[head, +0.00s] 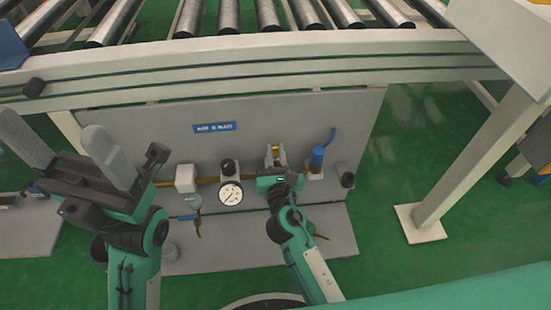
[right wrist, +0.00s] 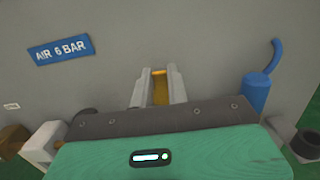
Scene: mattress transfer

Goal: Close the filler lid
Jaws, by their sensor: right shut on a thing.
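My right gripper (head: 276,152) is at the grey panel, between the gauge and a blue cylinder (head: 317,157). In the right wrist view its two pale fingers (right wrist: 160,88) point at the panel and are shut on a yellow piece (right wrist: 160,92). The fingers and gripper body hide most of that piece. I cannot tell whether it is the filler lid. The blue cylinder also shows in the right wrist view (right wrist: 255,94), with a curved blue part above it. My left gripper (head: 66,148) is open and empty at the left, its fingers wide apart, away from the fittings.
A round white gauge (head: 230,193) and a pale valve block (head: 186,178) sit on a yellow pipe left of my right gripper. A blue "AIR 6 BAR" label (head: 214,127) is above. The roller conveyor frame (head: 270,70) overhangs the panel. A support leg (head: 455,175) stands right.

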